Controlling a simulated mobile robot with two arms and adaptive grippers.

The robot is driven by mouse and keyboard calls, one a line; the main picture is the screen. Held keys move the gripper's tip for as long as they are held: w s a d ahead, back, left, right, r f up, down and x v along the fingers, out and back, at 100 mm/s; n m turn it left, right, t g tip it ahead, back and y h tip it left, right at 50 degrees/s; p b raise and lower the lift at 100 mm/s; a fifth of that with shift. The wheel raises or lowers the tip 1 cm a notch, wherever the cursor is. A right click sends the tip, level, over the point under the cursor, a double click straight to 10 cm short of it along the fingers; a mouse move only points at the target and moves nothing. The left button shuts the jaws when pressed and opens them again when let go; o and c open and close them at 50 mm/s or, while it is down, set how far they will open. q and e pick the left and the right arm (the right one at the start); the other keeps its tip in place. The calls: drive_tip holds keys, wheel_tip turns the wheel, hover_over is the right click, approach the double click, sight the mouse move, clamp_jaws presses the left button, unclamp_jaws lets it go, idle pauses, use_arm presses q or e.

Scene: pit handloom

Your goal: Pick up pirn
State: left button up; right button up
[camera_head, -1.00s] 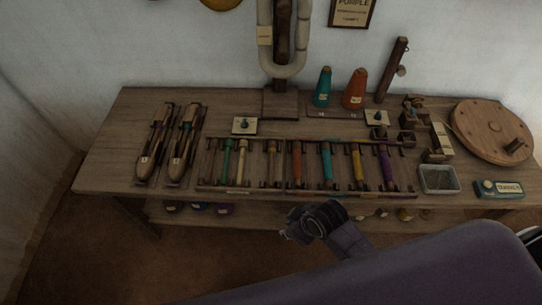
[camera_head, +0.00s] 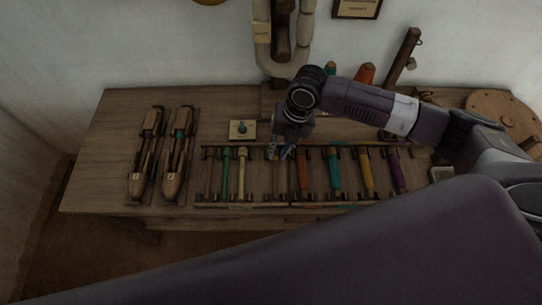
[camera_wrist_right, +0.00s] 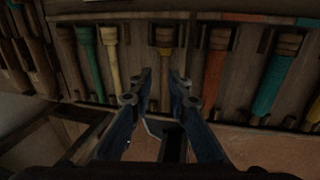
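Several pirns lie side by side in a wooden rack (camera_head: 255,205) on the table. In the head view they include a green pirn (camera_head: 226,174), a cream pirn (camera_head: 242,174), a red-orange pirn (camera_head: 302,172), a teal pirn (camera_head: 334,172), a yellow pirn (camera_head: 366,172) and a purple pirn (camera_head: 397,172). My right gripper (camera_head: 281,152) is over the rack between the cream and red-orange pirns. In the right wrist view my right gripper (camera_wrist_right: 163,82) is open, its fingers either side of the near end of an orange-brown pirn (camera_wrist_right: 165,38). Contact cannot be told. My left gripper is out of view.
Two wooden shuttles (camera_head: 145,155) lie left of the rack. A small card with a teal knob (camera_head: 242,130) sits behind it. A framed sign (camera_head: 357,8) hangs on the wall. A round wooden disc (camera_head: 492,105) lies at the right, partly behind my right arm.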

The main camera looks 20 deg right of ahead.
sight(275, 164)
drive_tip(key=x, duration=0.4)
drive_tip(key=d+p+x, duration=0.1)
drive_tip(key=x, duration=0.1)
drive_tip(key=shift+a+f, duration=0.15)
drive_tip(key=shift+f, duration=0.2)
drive_tip(key=shift+f+n, duration=0.25)
drive_tip(key=shift+n, duration=0.05)
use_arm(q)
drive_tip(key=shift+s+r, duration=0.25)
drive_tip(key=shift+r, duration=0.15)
use_arm(e)
clamp_jaws()
